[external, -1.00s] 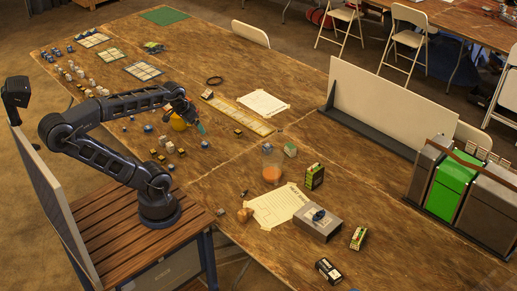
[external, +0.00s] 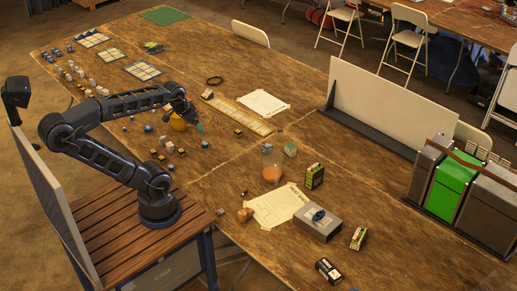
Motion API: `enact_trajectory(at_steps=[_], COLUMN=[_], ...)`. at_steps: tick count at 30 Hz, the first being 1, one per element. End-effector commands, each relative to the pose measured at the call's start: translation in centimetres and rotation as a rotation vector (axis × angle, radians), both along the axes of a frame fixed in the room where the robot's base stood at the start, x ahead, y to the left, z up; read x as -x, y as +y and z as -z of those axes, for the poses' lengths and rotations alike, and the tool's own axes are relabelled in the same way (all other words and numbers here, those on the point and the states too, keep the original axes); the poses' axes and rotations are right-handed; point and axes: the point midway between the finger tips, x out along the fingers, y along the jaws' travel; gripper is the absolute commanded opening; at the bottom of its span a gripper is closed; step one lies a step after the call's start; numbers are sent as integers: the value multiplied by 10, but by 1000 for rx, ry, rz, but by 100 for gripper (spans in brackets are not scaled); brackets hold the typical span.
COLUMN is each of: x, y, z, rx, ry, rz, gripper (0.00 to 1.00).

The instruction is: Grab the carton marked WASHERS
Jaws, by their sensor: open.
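Three small cartons stand or lie on the near right part of the table: a dark one with a green-and-white face (external: 315,176), a yellow-green one (external: 358,238) and a black-and-white one (external: 328,270). Their lettering is too small to read, so I cannot tell which is marked WASHERS.
A grey box (external: 318,224) with a dark blue item on top sits beside a paper sheet (external: 273,207). An orange-filled container (external: 272,174) stands behind them. A white upright panel (external: 385,105) and a green-and-grey bin unit (external: 455,185) border the right side. Small blocks scatter near my arm.

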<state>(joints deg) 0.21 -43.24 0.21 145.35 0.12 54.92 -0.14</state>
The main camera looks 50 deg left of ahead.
Motion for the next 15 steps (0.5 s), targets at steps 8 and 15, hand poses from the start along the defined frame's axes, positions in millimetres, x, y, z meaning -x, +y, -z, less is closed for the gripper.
enact_trajectory(at_steps=[8, 15], x=[-26, -90], y=[0, -3], z=[-5, -10], rx=[-9, -28], ry=[3, 9], rz=[8, 33], gripper=[84, 84])
